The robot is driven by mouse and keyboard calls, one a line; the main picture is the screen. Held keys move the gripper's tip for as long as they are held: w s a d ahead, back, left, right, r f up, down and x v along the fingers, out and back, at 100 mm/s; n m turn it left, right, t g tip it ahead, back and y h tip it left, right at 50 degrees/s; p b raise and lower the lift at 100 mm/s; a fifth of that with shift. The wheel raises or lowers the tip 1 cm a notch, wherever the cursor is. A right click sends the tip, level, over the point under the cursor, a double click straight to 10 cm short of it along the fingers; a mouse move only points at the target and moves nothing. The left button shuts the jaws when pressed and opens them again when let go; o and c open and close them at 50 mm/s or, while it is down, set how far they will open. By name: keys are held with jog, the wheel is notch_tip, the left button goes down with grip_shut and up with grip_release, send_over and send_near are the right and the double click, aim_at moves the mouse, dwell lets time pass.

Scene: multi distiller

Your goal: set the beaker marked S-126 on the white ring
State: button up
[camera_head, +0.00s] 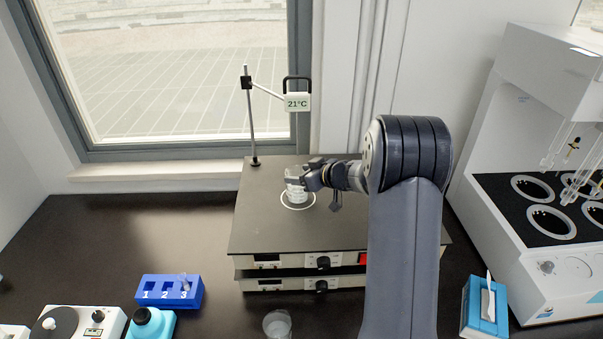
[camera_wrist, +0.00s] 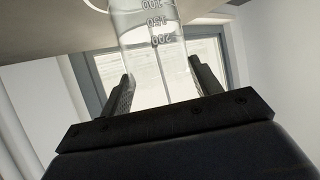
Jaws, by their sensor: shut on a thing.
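A clear glass beaker (camera_head: 295,190) with volume marks is between the jaws of my gripper (camera_head: 298,177), over the hot plate's dark top. My gripper is shut on it. In the wrist view the beaker (camera_wrist: 153,45) stands between the two dark fingers (camera_wrist: 160,92), and its marks appear upside down. The label S-126 cannot be read in either view. The white ring (camera_head: 298,206) is drawn on the dark plate (camera_head: 265,235), directly under or around the beaker's base. I cannot tell whether the base touches the plate.
A stand with a 21°C display (camera_head: 297,102) rises at the plate's back left. Another beaker (camera_head: 277,324) stands in front. A blue numbered rack (camera_head: 169,291) is at the front left. A white distiller unit (camera_head: 540,150) stands on the right. The plate's left part is clear.

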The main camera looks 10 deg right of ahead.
jog(key=shift+f, duration=0.1)
jog(key=o, duration=1.6)
jog(key=shift+c, duration=0.2)
jog(key=shift+s, duration=0.1)
jog(key=b+v, duration=0.1)
jog(key=v, duration=0.9)
jog(key=shift+s+d, duration=0.15)
jog(key=shift+s, duration=0.15)
jog(key=shift+w, duration=0.1)
